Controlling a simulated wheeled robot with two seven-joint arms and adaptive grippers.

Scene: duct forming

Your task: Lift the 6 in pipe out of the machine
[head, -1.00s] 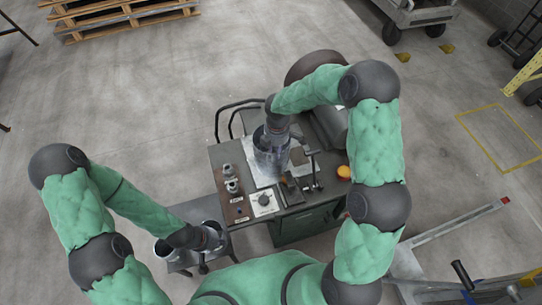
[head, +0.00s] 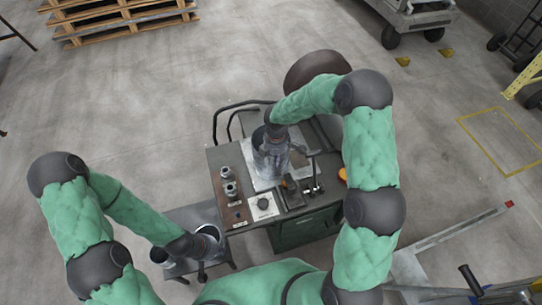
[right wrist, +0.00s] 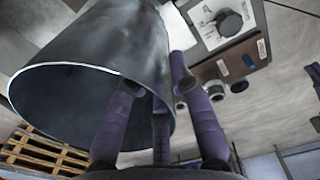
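The 6 in pipe (head: 258,158) is a grey metal cylinder standing on the machine (head: 228,212), partly hidden by my right gripper. My right gripper (head: 271,160) is over its upper end. In the right wrist view the pipe (right wrist: 105,50) fills the upper left, its round rim towards the camera. The purple fingers of my right gripper (right wrist: 157,78) are spread apart at the rim, some across the opening and one beside the outer wall. Contact is unclear. My left gripper (head: 207,246) is low at the left, by round metal pieces; its fingers are not clear.
A small side table (head: 190,216) bears round metal pieces, one being an open ring (head: 159,255). The machine top carries knobs, levers and an orange button (head: 342,174). A black rail (head: 222,122) stands behind. Pallets (head: 120,20) lie far off; open floor lies between.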

